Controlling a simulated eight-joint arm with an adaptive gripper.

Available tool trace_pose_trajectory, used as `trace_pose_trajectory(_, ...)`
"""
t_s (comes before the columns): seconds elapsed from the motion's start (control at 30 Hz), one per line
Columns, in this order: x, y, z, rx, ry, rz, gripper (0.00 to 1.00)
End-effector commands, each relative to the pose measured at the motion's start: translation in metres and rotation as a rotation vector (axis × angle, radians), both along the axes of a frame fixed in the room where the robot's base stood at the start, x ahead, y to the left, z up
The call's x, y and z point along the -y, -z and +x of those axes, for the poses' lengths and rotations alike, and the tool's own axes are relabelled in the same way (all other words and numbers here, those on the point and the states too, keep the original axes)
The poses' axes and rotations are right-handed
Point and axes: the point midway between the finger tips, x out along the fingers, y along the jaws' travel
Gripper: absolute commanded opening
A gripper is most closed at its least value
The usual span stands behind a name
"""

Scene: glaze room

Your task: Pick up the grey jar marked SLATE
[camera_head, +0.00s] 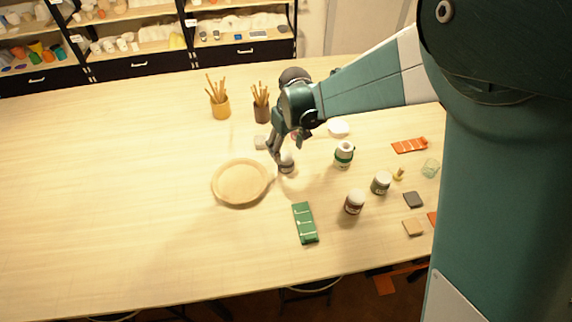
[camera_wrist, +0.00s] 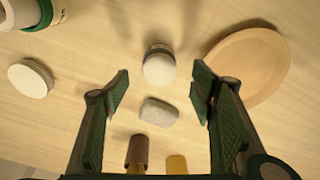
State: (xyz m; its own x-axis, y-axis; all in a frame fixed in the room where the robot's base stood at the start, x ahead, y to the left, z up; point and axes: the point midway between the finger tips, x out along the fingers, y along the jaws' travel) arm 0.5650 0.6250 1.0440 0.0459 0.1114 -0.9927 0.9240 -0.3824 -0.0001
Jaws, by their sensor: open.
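A small jar with a pale lid and a greyish body (camera_head: 287,166) stands upright on the table just below my gripper (camera_head: 284,149). In the wrist view this jar (camera_wrist: 159,66) lies between and slightly beyond the tips of my gripper (camera_wrist: 160,84). The fingers are spread, one on each side, with clear gaps to the jar. Its label cannot be read, so I cannot confirm SLATE. A grey-green jar (camera_head: 381,183) and a reddish-brown jar (camera_head: 355,202) stand to the right; their labels are too small to read.
A shallow tan bowl (camera_head: 241,203) sits close left of the jar. A grey-white block (camera_wrist: 159,112) lies between the fingers. A green-banded bottle (camera_head: 344,157) and white round object (camera_head: 338,128) stand right. Tool pots (camera_head: 221,108) are behind. The table's left is clear.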

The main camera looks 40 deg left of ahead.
Motion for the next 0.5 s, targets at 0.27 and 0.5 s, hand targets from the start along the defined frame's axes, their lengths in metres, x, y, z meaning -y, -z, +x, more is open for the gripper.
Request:
trace_pose_trajectory(0.27, -0.002, 0.018, 0.001, 0.000, 0.000, 0.000, 0.56)
trace_pose_trajectory(0.5, -0.002, 0.021, 0.001, 0.000, 0.000, 0.000, 0.56)
